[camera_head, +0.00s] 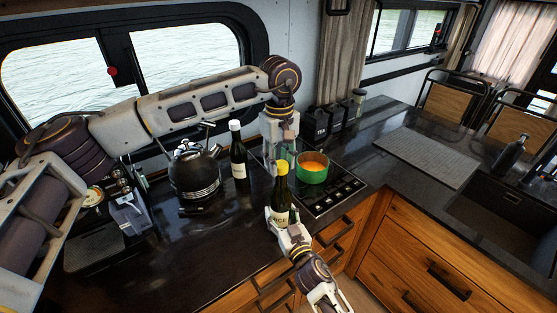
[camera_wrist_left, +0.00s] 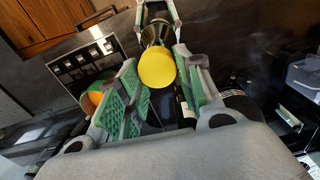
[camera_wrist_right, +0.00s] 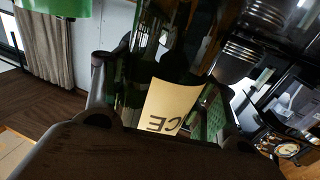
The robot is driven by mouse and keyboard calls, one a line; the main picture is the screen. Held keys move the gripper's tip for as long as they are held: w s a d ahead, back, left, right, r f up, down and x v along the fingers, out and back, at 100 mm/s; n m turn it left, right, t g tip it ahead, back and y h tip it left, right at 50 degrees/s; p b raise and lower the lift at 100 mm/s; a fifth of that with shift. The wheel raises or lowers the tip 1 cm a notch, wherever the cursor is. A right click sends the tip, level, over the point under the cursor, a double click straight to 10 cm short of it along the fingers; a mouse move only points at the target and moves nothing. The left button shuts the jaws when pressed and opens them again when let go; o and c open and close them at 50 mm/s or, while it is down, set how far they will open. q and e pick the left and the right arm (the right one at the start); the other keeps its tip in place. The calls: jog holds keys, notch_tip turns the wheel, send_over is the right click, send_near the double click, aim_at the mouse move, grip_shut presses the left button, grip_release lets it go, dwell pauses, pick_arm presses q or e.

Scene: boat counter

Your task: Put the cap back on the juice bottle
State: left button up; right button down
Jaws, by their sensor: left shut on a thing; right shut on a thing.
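The dark juice bottle (camera_head: 281,198) stands upright near the counter's front edge, and its pale label (camera_wrist_right: 168,103) shows in the right wrist view. My right gripper (camera_head: 282,218) is shut on the bottle's body from the front. The yellow cap (camera_head: 281,167) is at the top of the bottle's neck and in line with it. My left gripper (camera_head: 277,160) reaches down from above and is shut on the cap. In the left wrist view the cap (camera_wrist_left: 157,67) lies between the finger pads and hides the bottle mouth, so I cannot tell whether it is fully seated.
A green pot (camera_head: 312,174) with orange contents sits on the hob (camera_head: 338,195), close right of the bottle. A dark white-topped bottle (camera_head: 238,152) and a black kettle (camera_head: 194,173) stand to the left. The counter front left is clear.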

pick_arm(q)
jog(key=m, duration=0.5)
jog(key=shift+w+d, duration=0.15)
jog(key=o, duration=0.7)
jog(key=shift+r, duration=2.25)
